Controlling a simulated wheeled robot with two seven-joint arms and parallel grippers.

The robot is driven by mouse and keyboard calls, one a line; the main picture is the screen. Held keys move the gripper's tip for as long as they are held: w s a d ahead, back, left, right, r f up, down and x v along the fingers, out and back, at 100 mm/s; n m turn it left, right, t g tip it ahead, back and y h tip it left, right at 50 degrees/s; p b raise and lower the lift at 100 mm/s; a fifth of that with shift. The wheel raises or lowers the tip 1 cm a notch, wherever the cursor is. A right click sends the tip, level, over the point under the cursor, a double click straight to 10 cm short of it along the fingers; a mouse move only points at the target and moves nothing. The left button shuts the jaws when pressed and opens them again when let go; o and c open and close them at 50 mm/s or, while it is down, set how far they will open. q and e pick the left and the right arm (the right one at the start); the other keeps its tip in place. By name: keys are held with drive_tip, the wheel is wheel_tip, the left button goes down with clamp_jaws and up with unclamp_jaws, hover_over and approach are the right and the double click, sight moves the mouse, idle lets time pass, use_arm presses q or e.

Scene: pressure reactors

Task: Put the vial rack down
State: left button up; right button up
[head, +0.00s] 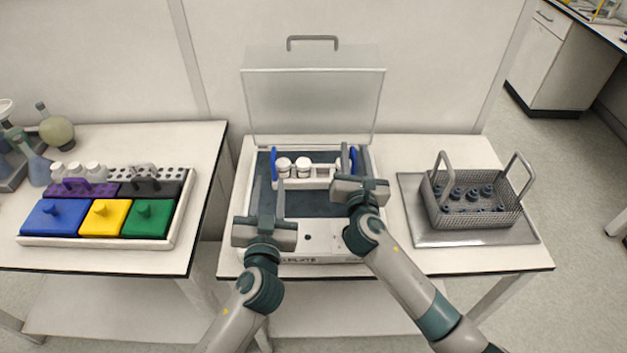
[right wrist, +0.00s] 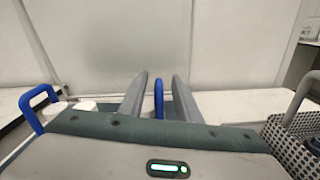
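The white vial rack (head: 320,183) has a blue handle at each end and holds several white-capped vials. It appears to rest level on the dark mat (head: 310,204) inside the open-lidded device. My right gripper (head: 346,160) is at the rack's right end. The right wrist view shows its fingers on either side of a blue handle (right wrist: 158,100), with a gap on each side. My left gripper (head: 268,190) is open and empty, in front of the rack's left end and apart from the left blue handle (head: 273,160). The rack's right end is partly hidden by my right gripper.
The clear lid (head: 313,95) stands raised behind the rack. A metal basket (head: 470,212) with dark vials sits on a steel tray (head: 428,236) to the right. On the left table, a white tray (head: 100,242) holds blue, yellow and green blocks, with flasks behind.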

use_arm(q)
drive_tip(key=shift+s, duration=0.15)
use_arm(e)
drive_tip(key=shift+s, duration=0.1)
drive_tip(key=s, duration=1.1)
drive_tip(key=shift+s, duration=0.4)
drive_tip(key=shift+s+d+f, duration=0.1)
idle(0.3)
